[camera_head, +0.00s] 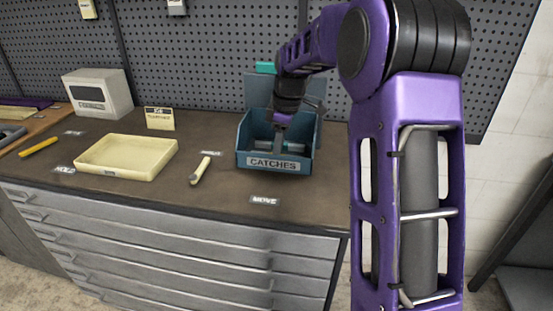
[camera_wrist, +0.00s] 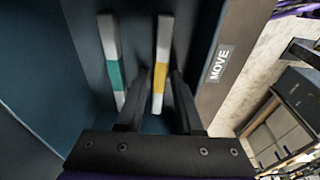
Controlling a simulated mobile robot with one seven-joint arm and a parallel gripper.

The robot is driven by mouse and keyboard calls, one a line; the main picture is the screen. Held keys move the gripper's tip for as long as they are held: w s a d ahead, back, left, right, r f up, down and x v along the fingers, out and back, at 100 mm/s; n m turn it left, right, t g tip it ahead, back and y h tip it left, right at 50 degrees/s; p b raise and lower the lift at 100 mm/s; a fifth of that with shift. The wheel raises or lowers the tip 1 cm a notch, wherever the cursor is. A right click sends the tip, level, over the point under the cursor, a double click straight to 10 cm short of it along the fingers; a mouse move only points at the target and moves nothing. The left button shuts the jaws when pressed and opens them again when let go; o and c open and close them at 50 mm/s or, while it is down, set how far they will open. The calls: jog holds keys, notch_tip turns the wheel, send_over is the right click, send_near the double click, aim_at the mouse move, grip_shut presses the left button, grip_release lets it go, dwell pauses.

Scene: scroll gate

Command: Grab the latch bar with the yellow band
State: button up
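The latch bar with the yellow band (camera_wrist: 161,78) is light grey and lies in the blue bin (camera_head: 275,163) labelled CATCHES. A second grey bar with a teal-green band (camera_wrist: 116,76) lies to its left in the wrist view, apart from it. My gripper (camera_wrist: 160,88) is open, with one dark finger on each side of the yellow-banded bar. Gaps show between the fingers and the bar. In the head view my wrist reaches down into the bin and hides much of its inside. How deep the fingertips are around the bar is hard to tell.
The bin walls stand close around my gripper. A cream tray (camera_head: 127,175), a pale cylinder-like piece (camera_head: 200,171), a white box (camera_head: 98,93) and a MOVE label (camera_head: 264,200) are on the brown bench. A pegboard (camera_head: 210,45) rises behind it.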

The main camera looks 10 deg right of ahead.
grip_shut()
jog(key=shift+r, duration=0.1)
dwell(1.2)
